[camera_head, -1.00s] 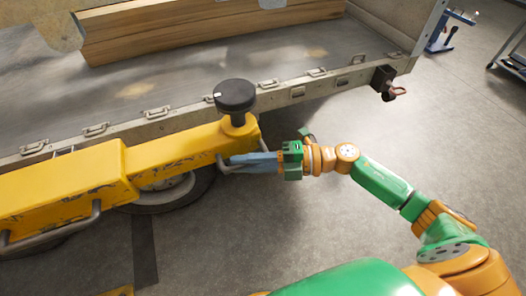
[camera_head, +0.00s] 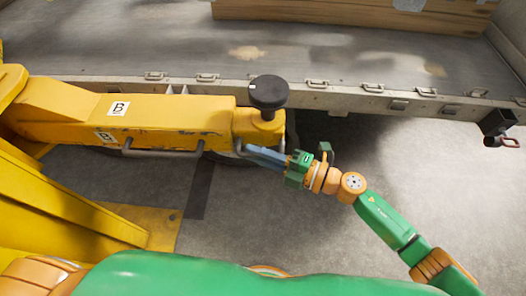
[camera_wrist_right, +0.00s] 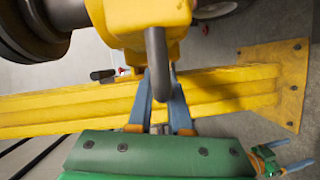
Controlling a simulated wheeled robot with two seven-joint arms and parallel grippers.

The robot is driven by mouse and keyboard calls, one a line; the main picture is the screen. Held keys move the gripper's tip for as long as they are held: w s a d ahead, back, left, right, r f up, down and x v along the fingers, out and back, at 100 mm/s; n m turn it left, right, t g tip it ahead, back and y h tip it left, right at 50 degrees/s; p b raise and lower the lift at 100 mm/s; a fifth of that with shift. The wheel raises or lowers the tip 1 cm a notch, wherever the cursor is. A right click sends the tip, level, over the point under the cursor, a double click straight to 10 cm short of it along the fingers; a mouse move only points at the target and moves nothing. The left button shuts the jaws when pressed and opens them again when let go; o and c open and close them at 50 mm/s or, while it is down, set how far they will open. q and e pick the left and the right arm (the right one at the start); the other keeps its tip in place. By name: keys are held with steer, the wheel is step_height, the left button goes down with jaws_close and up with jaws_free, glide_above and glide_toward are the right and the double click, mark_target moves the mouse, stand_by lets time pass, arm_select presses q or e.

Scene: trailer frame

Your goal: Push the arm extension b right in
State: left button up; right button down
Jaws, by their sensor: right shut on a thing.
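Arm extension b (camera_head: 258,126) shows as a short yellow end block under a round black pad (camera_head: 268,92). It sits right against the end of a wider yellow beam (camera_head: 180,118) marked with B labels; no long inner section shows between them. My right gripper (camera_head: 262,155) is shut on the grey loop handle at the extension's end. In the right wrist view the blue fingers (camera_wrist_right: 160,100) are on either side of the handle (camera_wrist_right: 157,62). My left gripper (camera_wrist_right: 285,152) seems to show at the lower right of that view, fingers apart and empty.
The trailer bed edge (camera_head: 330,97) with several latches runs behind the beam. A yellow leg with a foot plate (camera_head: 150,228) lies low at the left. A dark hitch bracket (camera_head: 497,122) sticks out at the right. The floor right of my gripper is clear.

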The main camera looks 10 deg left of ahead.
steer(key=c, duration=0.8)
jaws_free()
steer(key=shift+c, duration=0.2)
steer(key=shift+d, duration=0.1)
steer(key=b+v, duration=0.1)
steer(key=v, duration=0.5)
steer(key=shift+s+d, duration=0.2)
steer(key=shift+d, duration=0.2)
